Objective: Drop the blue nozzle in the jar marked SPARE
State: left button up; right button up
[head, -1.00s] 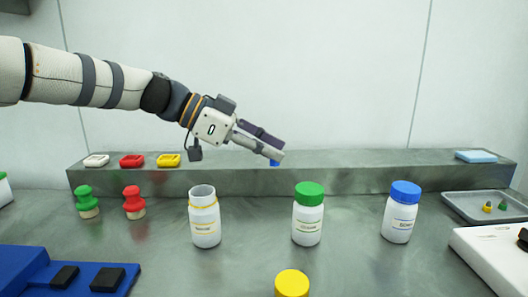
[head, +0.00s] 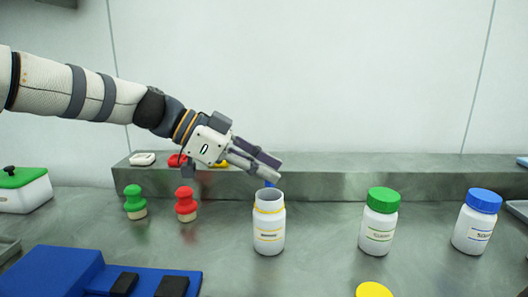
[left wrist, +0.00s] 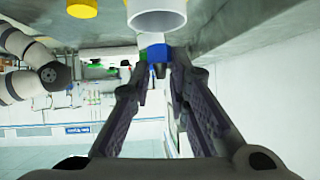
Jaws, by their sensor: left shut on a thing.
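The blue nozzle (head: 270,184) is held at the fingertips of my left gripper (head: 268,168), which is shut on it. It also shows between the fingertips in the left wrist view (left wrist: 156,53). The open white jar with a yellow band (head: 269,228) stands upright directly below, its mouth close under the nozzle in the head view. The jar's rim also shows in the left wrist view (left wrist: 157,18). Its label is too small to read surely. My right gripper is not in view.
A green-capped jar (head: 379,222) and a blue-capped jar (head: 476,222) stand to the right. A yellow lid (head: 373,290) lies in front. Green (head: 135,203) and red (head: 186,205) knobbed pieces stand left. A blue block (head: 60,275) is front left. A raised ledge runs behind.

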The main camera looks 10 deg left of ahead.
pick_arm(q)
jog(key=shift+f, duration=0.6)
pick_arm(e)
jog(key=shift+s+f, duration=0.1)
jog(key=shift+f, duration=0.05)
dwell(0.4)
pick_arm(q)
jog(key=o, duration=1.4)
jog(key=shift+c, duration=0.2)
notch_tip(320, 180, up, 8)
jog(key=p, duration=0.1)
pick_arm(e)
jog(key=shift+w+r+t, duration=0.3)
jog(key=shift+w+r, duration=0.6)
